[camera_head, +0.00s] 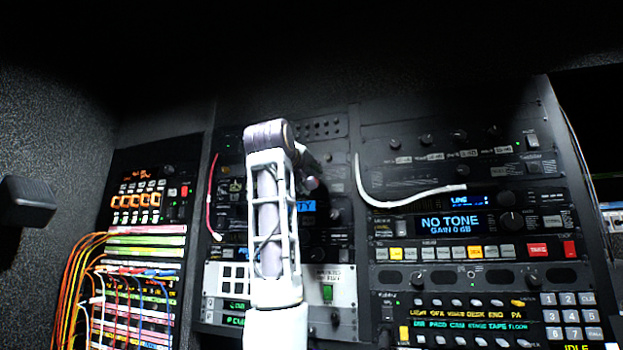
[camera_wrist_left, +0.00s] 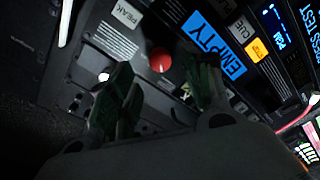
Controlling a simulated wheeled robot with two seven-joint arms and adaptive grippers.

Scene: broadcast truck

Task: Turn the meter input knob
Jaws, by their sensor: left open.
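In the left wrist view, a round red knob (camera_wrist_left: 160,60) stands on a dark panel beside a blue display (camera_wrist_left: 213,43) reading EMPTY and a PEAK label (camera_wrist_left: 126,14). No meter input label is readable, so I cannot tell whether this is the meter input knob. My left gripper (camera_wrist_left: 160,88) is open, with its two fingers apart on either side of the red knob in the picture; no contact shows. In the head view my left gripper (camera_head: 310,172) is a dark shape in front of the middle rack, and my arm hides part of that panel. My right gripper is out of view.
The right rack holds a unit with a NO TONE display (camera_head: 449,224), several knobs and lit buttons. A white cable (camera_head: 405,200) hangs across its front. A red cable (camera_head: 213,195) hangs left of my arm. Orange cables (camera_head: 75,270) bunch at the left rack.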

